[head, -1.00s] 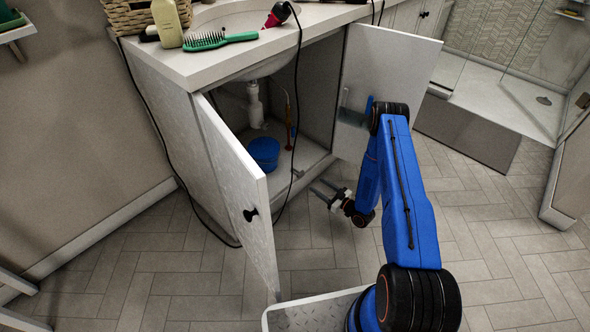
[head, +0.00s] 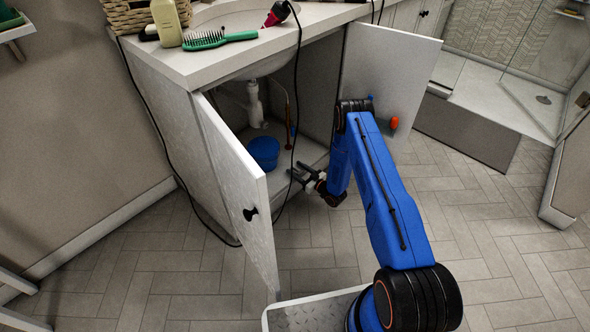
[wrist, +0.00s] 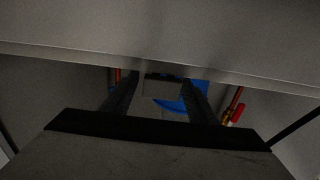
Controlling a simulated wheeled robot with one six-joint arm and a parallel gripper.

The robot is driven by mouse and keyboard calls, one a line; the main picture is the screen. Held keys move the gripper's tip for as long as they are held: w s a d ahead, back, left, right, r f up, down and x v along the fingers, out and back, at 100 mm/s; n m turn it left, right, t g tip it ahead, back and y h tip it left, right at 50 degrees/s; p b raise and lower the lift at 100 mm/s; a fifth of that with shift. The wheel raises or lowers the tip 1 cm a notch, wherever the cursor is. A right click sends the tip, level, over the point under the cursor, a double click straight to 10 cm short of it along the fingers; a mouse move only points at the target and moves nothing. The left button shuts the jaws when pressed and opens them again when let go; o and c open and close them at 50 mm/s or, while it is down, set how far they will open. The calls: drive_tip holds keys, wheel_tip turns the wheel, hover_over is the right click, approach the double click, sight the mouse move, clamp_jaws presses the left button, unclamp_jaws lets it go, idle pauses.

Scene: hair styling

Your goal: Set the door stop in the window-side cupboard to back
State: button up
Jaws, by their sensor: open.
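The open cupboard (head: 285,150) under the basin counter has its left door (head: 240,190) and right door (head: 388,80) swung out. My gripper (head: 298,171) is at the cupboard's front floor edge, its open fingers pointing inward. In the wrist view, my gripper (wrist: 158,95) shows two dark fingers apart, with a small pale grey block (wrist: 160,88) between them in the picture. That block may be the door stop; I cannot tell its setting or whether the fingers touch it. In the head view the door stop is not clearly visible, with my gripper in front of that spot.
A blue bucket (head: 264,152) stands inside the cupboard, left of my gripper, below a white drain pipe (head: 255,105). A black cord (head: 296,110) hangs across the opening. An orange-ended item (head: 394,123) shows by the right door. The tiled floor in front is clear.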

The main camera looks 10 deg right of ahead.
sight(292, 168)
drive_tip(key=shift+w+a, duration=0.35)
drive_tip(key=shift+w, duration=0.15)
clamp_jaws()
drive_tip(key=shift+x, duration=1)
unclamp_jaws()
drive_tip(key=v, duration=1.7)
drive_tip(key=shift+s+d, duration=0.1)
drive_tip(key=shift+s, duration=0.05)
